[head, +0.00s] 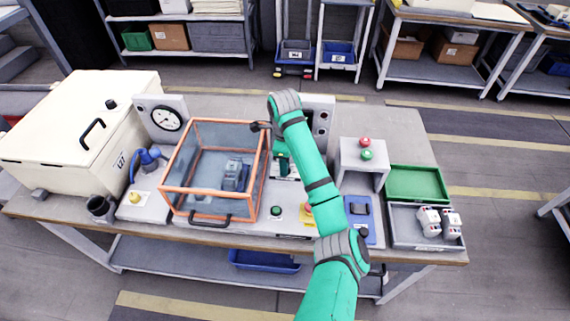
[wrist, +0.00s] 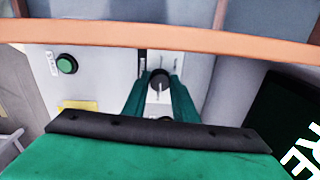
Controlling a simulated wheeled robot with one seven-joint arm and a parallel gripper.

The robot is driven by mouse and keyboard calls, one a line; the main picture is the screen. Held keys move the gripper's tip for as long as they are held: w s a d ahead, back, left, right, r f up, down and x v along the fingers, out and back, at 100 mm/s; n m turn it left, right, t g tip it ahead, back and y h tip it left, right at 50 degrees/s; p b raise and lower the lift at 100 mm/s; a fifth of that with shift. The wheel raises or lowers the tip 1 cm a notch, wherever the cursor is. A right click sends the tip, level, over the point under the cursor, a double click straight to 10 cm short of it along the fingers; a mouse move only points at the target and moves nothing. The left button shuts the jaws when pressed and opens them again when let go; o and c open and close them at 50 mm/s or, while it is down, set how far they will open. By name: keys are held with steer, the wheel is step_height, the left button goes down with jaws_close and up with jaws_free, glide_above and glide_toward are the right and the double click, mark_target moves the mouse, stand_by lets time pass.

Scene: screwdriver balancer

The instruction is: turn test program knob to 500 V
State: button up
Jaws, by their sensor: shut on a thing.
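The test program knob (wrist: 160,77) is a small dark round knob on a pale panel (wrist: 112,70). In the wrist view it sits between the two green fingers of my gripper (wrist: 161,88), which are shut on it. A thin white mark shows just below the knob, but no voltage scale can be read, so its setting cannot be told. In the head view my gripper (head: 283,164) points down beside the right side of the orange-framed clear box, and the knob is hidden behind the gripper and arm.
The orange-framed box (head: 164,184) stands close on the left; its orange edge (wrist: 120,34) crosses the wrist view. A green button (head: 277,211) is on the front panel. A grey stand (head: 352,150) with red and green buttons and a green tray (head: 417,183) are at right.

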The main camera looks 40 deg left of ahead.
steer(key=shift+w+r+m, duration=0.1)
steer(key=shift+m, duration=0.6)
steer(key=o, duration=1)
steer(key=shift+o, duration=0.2)
step_height(320, 180, up, 11)
steer(key=shift+s+d, duration=0.15)
steer(key=shift+s, duration=0.15)
steer(key=shift+f, duration=0.2)
